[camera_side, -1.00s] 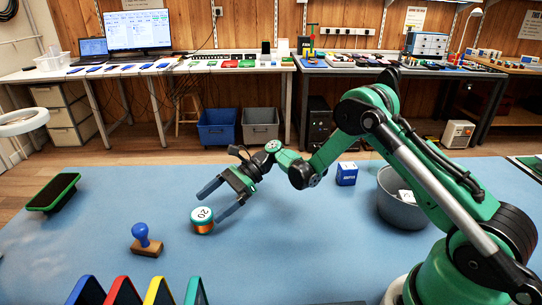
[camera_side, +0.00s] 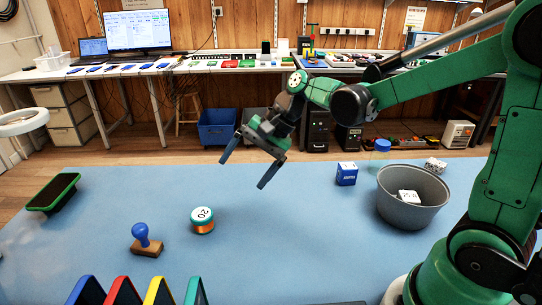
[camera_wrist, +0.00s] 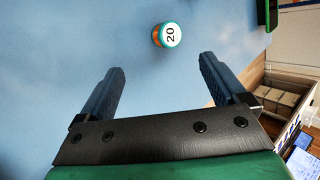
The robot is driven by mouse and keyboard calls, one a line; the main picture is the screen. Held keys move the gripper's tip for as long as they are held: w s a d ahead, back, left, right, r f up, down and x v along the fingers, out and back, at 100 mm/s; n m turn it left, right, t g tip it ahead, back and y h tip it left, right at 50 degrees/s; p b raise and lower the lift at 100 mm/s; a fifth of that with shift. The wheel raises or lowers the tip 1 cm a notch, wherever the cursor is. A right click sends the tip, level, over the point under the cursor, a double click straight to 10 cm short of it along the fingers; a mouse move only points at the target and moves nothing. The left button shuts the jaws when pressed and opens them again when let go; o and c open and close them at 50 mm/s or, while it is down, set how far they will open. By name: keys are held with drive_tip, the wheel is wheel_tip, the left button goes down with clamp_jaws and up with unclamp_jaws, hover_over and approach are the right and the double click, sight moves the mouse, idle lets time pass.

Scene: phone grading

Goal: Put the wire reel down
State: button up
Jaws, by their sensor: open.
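The wire reel (camera_side: 203,220) stands upright on the blue mat (camera_side: 290,245). It has a white top marked 20, a teal rim and copper-coloured wire below. My gripper (camera_side: 242,174) is open and empty, up and to the right of the reel, well clear of it. In the wrist view the reel (camera_wrist: 167,35) lies on the mat beyond the open fingertips (camera_wrist: 172,82), with nothing between the fingers.
A blue-handled stamp (camera_side: 146,240) stands left of the reel. Coloured upright dividers (camera_side: 157,291) are in front. A phone on a stand (camera_side: 53,192) is far left. A blue box (camera_side: 347,174) and a grey bin (camera_side: 412,208) holding a white box are right. The mat's middle is clear.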

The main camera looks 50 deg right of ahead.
drive_tip(key=s+d+n+t+h, duration=0.2)
drive_tip(key=s+n+h, duration=0.3)
drive_tip(key=s+n, duration=0.4)
drive_tip(key=shift+d+r+n+t+h, duration=0.2)
drive_tip(key=shift+r+n+t+h, duration=0.3)
drive_tip(key=shift+n, duration=0.6)
